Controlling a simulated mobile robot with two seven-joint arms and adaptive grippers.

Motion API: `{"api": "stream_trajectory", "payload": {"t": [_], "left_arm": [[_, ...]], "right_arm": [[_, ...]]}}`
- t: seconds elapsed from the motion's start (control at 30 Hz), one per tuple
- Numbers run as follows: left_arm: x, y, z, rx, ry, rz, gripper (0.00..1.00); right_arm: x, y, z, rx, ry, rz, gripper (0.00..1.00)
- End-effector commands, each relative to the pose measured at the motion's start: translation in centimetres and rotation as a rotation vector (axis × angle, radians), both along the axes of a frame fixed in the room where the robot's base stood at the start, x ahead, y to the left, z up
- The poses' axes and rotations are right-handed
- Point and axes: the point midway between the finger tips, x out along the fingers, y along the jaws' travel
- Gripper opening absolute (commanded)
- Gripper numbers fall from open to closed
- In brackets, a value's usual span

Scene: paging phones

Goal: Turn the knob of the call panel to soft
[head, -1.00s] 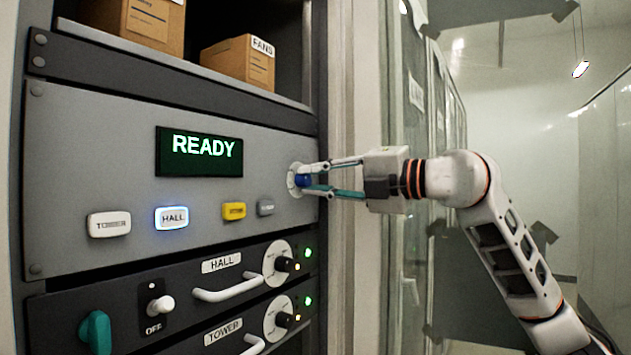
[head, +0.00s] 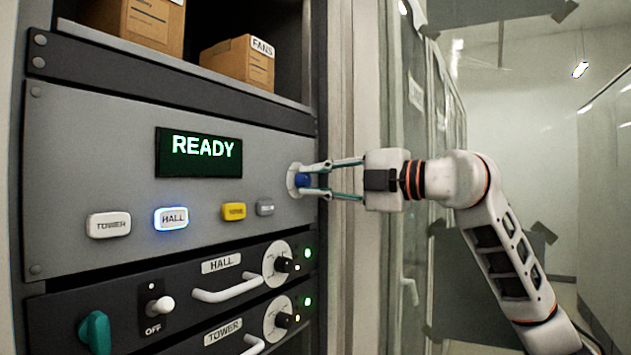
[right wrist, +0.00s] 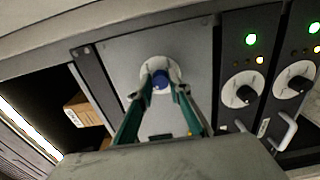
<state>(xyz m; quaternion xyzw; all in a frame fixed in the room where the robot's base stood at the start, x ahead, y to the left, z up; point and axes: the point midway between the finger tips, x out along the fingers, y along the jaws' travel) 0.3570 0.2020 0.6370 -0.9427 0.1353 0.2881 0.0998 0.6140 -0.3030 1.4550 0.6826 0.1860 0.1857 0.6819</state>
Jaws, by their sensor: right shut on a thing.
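The call panel (head: 90,150) is a grey plate with a dark screen (head: 199,152) that reads READY. At its right end is a blue knob (head: 302,180) on a round white dial (head: 291,180); in the right wrist view the blue knob (right wrist: 160,80) sits in front of its pale dial (right wrist: 146,72). My right gripper (head: 316,181) reaches in from the right and is shut on the blue knob, one finger above and one below. The fingers partly hide the dial, and its marks are too small to read. My left gripper is not in view.
The panel has a TOWER button (head: 109,224), a blue-lit HALL button (head: 171,218), a yellow button (head: 233,211) and a grey button (head: 265,207). Below are HALL and TOWER units with handles and black knobs. Cardboard boxes (head: 240,62) stand on the shelf above.

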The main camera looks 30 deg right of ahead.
Motion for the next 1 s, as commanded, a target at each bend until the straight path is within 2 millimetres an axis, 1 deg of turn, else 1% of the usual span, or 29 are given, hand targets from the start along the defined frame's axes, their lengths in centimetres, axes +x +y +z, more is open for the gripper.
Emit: {"api": "stream_trajectory", "payload": {"t": [0.07, 0.1, 0.17, 0.5, 0.63, 0.77, 1.0], "left_arm": [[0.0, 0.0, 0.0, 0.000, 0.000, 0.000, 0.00], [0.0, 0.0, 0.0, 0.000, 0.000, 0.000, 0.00], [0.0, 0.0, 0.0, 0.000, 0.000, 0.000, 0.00], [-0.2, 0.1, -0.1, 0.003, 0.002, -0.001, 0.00], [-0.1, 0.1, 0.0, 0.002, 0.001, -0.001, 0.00], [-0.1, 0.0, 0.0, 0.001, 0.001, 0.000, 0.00], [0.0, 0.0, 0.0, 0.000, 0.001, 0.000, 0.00]], "right_arm": [[0.0, -0.1, 0.1, 0.000, -0.002, -0.002, 0.00], [0.0, -0.1, 0.1, 0.000, -0.002, -0.002, 0.21], [0.0, -0.1, 0.1, 0.000, -0.002, -0.002, 0.35], [0.0, -0.1, 0.0, 0.000, -0.001, -0.001, 0.35], [-0.7, -0.6, 0.0, -0.001, -0.002, -0.003, 0.35], [-2.5, -1.6, 0.0, -0.002, -0.002, -0.005, 0.35], [-6.8, -4.1, 0.0, -0.003, -0.001, -0.005, 0.35]]}}
